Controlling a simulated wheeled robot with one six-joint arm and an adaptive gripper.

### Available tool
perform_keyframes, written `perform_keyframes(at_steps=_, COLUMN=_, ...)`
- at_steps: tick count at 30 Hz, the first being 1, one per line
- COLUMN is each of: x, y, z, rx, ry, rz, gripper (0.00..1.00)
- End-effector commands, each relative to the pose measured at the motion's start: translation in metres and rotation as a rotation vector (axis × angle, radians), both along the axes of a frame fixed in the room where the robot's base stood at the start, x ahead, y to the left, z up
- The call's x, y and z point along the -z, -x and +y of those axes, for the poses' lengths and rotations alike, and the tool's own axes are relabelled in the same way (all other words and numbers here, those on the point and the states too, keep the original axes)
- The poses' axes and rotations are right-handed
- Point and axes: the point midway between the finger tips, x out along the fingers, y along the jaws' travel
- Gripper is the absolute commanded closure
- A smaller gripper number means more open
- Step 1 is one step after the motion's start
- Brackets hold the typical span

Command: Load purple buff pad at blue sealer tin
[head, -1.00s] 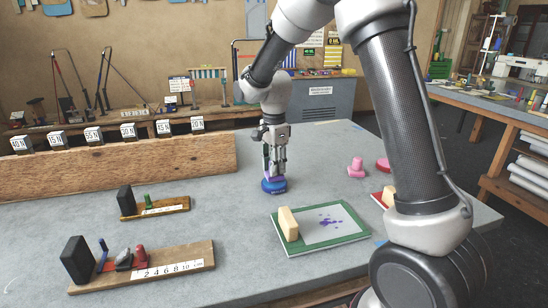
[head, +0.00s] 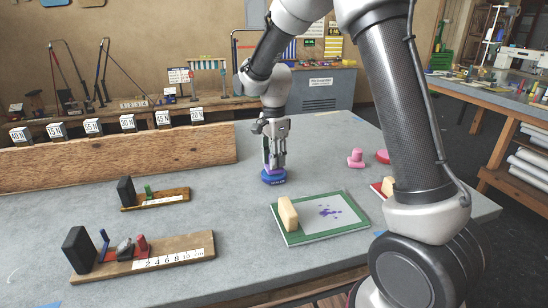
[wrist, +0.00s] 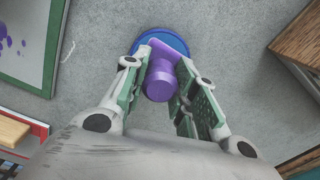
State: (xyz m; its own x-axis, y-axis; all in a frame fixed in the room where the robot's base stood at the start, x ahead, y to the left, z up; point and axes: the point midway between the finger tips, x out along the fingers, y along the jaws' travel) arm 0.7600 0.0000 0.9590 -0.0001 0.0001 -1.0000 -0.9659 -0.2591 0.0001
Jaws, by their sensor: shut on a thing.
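The purple buff pad (wrist: 160,82) is between the fingers of my gripper (wrist: 162,88), which is shut on it. The blue sealer tin (head: 275,180) is a low round tin on the grey table. It also shows in the wrist view (wrist: 172,37), just under and beyond the pad. In the head view my gripper (head: 274,164) points down right above the tin, and the pad is at the tin's top. I cannot tell whether the pad touches the contents.
A green-framed board (head: 350,231) with purple marks and a cream block (head: 288,214) lies to the right. A pink pad (head: 355,158) and a pink-red tin (head: 383,156) stand farther right. Wooden gauge stands (head: 190,248) are at left, a long wooden board (head: 120,150) behind.

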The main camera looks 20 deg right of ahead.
Motion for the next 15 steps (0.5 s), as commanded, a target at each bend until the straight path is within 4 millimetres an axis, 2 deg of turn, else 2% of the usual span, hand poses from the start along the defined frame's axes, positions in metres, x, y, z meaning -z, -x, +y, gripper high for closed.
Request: perform_keyframes(at_steps=15, x=0.0065, y=0.0002, z=-0.0001, rx=0.000, ry=0.000, rz=0.001, gripper=0.91)
